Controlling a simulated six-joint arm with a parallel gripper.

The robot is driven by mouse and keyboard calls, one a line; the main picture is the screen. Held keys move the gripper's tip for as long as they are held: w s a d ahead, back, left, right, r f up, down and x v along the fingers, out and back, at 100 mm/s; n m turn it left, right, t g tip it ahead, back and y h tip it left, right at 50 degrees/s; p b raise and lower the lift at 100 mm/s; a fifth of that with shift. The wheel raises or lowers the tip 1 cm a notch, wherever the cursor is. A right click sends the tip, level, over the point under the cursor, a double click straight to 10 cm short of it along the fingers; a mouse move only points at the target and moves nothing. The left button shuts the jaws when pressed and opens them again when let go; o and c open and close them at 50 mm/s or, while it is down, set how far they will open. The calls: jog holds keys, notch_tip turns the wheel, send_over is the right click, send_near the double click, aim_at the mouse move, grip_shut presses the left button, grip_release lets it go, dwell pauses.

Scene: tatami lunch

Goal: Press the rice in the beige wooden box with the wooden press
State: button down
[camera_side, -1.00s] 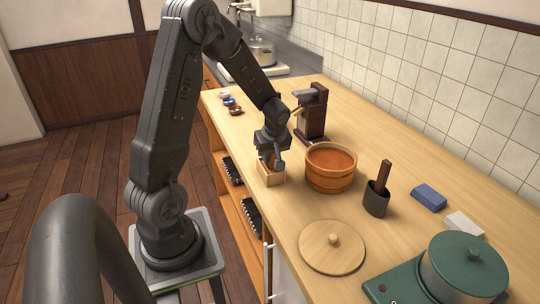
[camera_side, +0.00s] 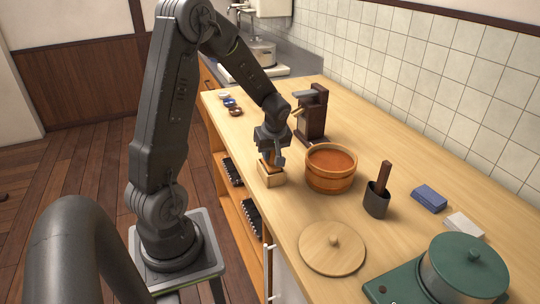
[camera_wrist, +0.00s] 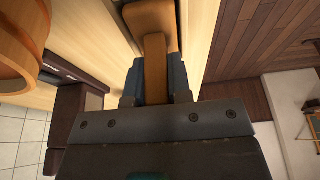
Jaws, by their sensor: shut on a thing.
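The rice inside the box is hidden.
The wooden tub (camera_side: 330,178) stands close on the right. A dark brown stand (camera_side: 313,115) is behind. A dark holder with a wooden handle (camera_side: 377,198), a round lid (camera_side: 332,248) and a green pot (camera_side: 463,268) are further right and nearer. Small dishes (camera_side: 232,104) lie at the far left.

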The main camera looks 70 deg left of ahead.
jog(key=shift+r, duration=3)
